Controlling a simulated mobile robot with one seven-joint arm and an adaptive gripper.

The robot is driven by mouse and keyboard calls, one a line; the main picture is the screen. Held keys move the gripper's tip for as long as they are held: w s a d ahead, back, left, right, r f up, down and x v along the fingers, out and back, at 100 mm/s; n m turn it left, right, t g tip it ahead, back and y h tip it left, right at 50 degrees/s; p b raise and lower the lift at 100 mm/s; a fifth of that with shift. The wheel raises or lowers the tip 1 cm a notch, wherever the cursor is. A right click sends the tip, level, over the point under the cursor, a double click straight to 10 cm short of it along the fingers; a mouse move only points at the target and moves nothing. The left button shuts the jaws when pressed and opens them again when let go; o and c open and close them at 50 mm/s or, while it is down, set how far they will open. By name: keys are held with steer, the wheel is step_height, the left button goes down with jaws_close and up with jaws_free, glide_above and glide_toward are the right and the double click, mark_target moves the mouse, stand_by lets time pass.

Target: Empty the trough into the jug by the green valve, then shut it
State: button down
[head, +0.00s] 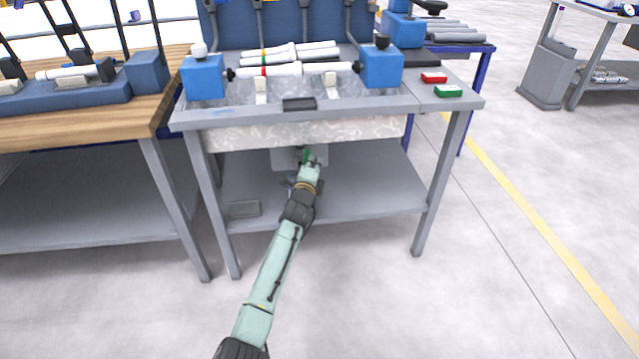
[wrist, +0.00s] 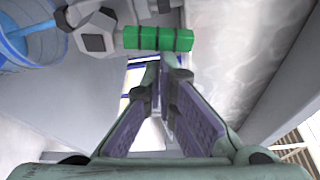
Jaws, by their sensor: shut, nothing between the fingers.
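The pale, marbled trough (head: 250,136) hangs under the front of the grey workbench. The green valve handle (head: 305,154) is below it, partly hidden by my gripper (head: 312,165). In the wrist view the green handle (wrist: 158,38) lies crosswise on a grey metal fitting, just beyond the fingertips of my gripper (wrist: 162,66). The fingers are shut and empty; I cannot tell whether they touch the handle. A blue-rimmed clear vessel (wrist: 28,42), apparently the jug, shows at the upper left of the wrist view. Its contents and any flow into it are unclear.
Blue clamps (head: 203,77) hold a white pipe (head: 285,71) across the bench top. A red block (head: 433,77) and a green block (head: 448,91) sit at the right. The lower shelf (head: 370,185) carries a grey flat block (head: 240,208); its right side is clear.

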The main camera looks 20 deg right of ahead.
steer(key=shift+w+a+r+n+t+b, duration=0.15)
steer(key=shift+a+n+b, duration=0.15)
steer(key=shift+n, duration=0.2)
steer(key=shift+a+r+n+t+b, duration=0.15)
steer(key=shift+a+n+b, duration=0.1)
steer(key=shift+n, duration=0.25)
steer(key=shift+d, duration=0.1)
